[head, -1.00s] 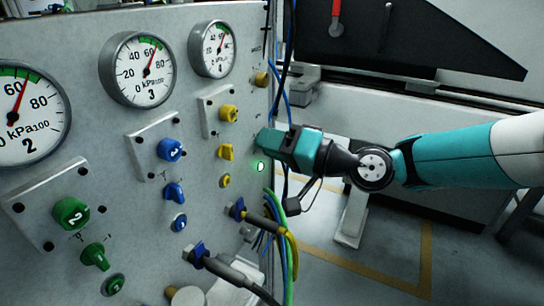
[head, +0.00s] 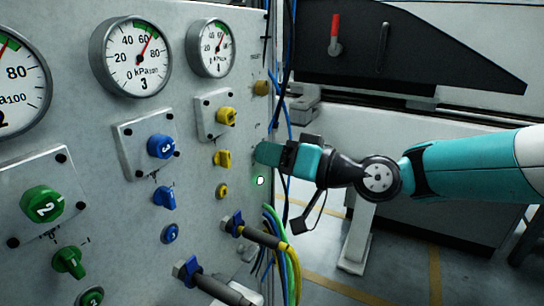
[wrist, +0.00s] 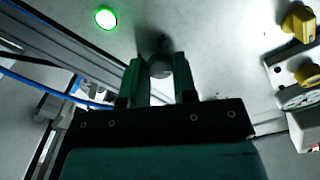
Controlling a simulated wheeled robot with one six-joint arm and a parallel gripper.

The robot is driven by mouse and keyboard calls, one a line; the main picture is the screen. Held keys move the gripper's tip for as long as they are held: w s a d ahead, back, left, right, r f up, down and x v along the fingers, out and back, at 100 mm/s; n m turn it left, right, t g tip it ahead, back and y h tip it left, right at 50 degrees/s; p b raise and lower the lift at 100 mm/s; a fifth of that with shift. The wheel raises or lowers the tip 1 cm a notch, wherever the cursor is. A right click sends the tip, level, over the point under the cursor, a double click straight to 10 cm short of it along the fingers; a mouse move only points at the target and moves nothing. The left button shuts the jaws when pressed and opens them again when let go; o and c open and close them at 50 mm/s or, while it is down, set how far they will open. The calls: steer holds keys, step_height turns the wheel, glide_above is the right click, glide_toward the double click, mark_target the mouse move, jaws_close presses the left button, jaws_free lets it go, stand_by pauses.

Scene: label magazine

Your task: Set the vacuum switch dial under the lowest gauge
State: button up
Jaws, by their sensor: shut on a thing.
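My gripper (head: 266,153) is at the right edge of the grey panel. In the wrist view its fingers (wrist: 160,75) are shut around a small grey round knob (wrist: 160,65) on the panel; the head view hides this knob. Gauge 3 (head: 137,57) and gauge 4 (head: 213,48) have red needles at about 60 to 70. Gauge 2 (head: 18,88) is cut off at the left. Below stand the green numbered knob (head: 42,204), the blue numbered knob (head: 160,146) and the yellow numbered knob (head: 227,115), each with a smaller pointer switch beneath. I cannot tell which gauge reads lowest.
A lit green lamp (head: 260,181) sits just below my gripper and also shows in the wrist view (wrist: 105,18). Cable plugs (head: 257,234) stick out of the panel below. Blue cables (head: 287,100) hang along its edge.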

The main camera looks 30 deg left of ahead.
steer(key=shift+f, duration=0.1)
steer(key=o, duration=0.9)
steer(key=shift+o, duration=0.2)
steer(key=w+d+p, duration=0.1)
steer(key=d, duration=1.6)
steer(key=shift+w+d, duration=0.2)
steer(key=shift+w, duration=0.2)
